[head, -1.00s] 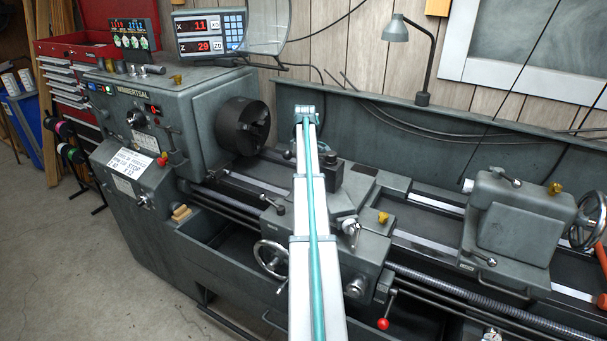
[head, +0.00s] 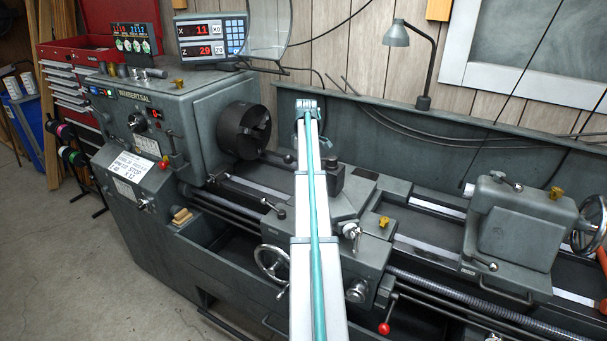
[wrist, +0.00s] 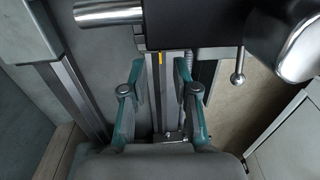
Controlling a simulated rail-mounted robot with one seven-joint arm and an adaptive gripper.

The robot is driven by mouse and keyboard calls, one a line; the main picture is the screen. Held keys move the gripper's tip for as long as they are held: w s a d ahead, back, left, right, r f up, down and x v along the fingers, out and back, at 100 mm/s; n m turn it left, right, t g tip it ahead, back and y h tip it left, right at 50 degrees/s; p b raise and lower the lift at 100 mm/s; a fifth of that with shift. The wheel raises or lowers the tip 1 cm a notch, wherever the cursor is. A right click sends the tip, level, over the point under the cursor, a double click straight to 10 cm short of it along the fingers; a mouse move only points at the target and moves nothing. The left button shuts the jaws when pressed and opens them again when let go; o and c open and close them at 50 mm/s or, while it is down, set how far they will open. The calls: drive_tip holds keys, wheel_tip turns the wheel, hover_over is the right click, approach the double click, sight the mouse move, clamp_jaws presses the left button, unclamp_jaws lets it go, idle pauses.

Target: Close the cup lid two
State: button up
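No cup with a lid can be made out for certain. Small brass-coloured fittings show on the lathe in the head view: one on the headstock (head: 175,82), one on the carriage (head: 384,221) and one on the tailstock (head: 556,189). I cannot tell which, if any, is cup lid two or whether a lid is open. My gripper (wrist: 159,68) shows in the wrist view with its two teal fingers apart and nothing visibly held between them. A metal bar or rail lies beyond the fingers. In the head view my arm covers the middle of the lathe, and the gripper is not clearly visible.
The lathe's chuck (head: 243,130) is left of my arm. A handwheel (head: 272,262) and a red-knobbed lever (head: 385,327) are at the front. A lamp (head: 397,34) stands behind. In the wrist view, a shiny cylinder (wrist: 108,12) and a ball-ended lever (wrist: 238,77) are close by.

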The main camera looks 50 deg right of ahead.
wheel_tip(320, 180, up, 9)
drive_tip(key=shift+d+f, duration=0.2)
drive_tip(key=shift+d, duration=0.1)
drive_tip(key=shift+c, duration=0.2)
